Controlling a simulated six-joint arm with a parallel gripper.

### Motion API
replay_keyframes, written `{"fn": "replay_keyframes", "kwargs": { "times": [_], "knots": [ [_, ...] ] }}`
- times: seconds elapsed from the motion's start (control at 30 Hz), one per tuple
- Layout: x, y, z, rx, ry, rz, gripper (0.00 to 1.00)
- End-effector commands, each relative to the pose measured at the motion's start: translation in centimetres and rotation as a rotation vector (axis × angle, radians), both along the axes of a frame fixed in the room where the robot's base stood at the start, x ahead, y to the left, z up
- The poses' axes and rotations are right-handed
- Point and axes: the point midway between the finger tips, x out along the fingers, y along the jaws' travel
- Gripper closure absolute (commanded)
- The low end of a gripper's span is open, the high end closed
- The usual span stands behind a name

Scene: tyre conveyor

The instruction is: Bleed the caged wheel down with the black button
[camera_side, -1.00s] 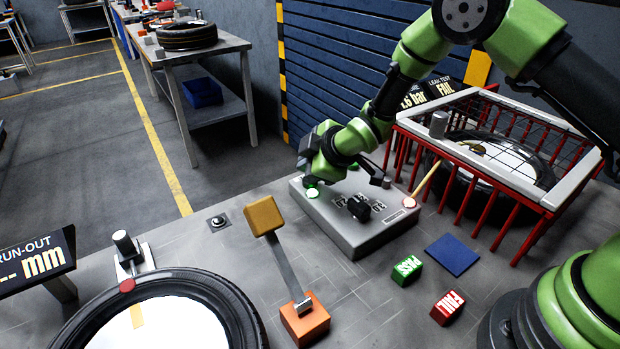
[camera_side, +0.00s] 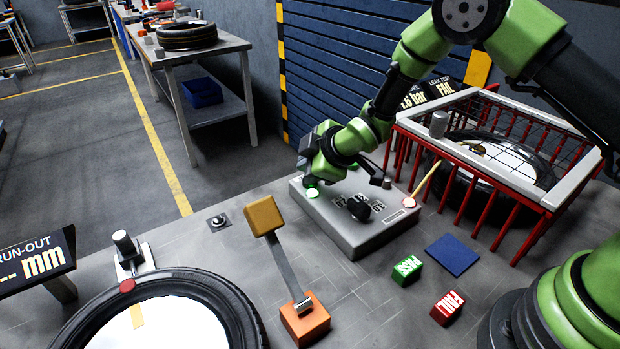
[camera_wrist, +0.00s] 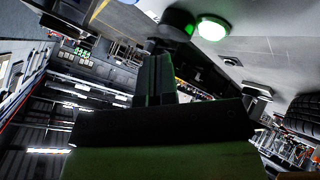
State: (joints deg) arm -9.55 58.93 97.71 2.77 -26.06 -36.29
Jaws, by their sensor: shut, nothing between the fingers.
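In the wrist view my fingers (camera_wrist: 154,68) are shut and empty. A dark round part, perhaps the black button (camera_wrist: 178,22), shows beside the green light (camera_wrist: 211,28). I cannot tell whether the fingers touch it. The caged wheel (camera_side: 495,160) lies inside the red cage (camera_side: 470,205).
PASS (camera_side: 406,270) and FAIL (camera_side: 448,307) blocks and a blue pad (camera_side: 453,254) lie in front of the box. An orange-based lever (camera_side: 305,320) and another tyre (camera_side: 240,310) are at front left.

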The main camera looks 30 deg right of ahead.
Motion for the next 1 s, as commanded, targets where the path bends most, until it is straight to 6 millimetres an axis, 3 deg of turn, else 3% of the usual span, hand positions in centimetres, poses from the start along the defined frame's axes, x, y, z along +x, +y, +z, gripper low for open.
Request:
{"fn": "replay_keyframes", "kwargs": {
  "times": [1.0],
  "knots": [
    [0.01,0.0,-0.85,0.0,0.0,0.0,1.0]
  ]
}}
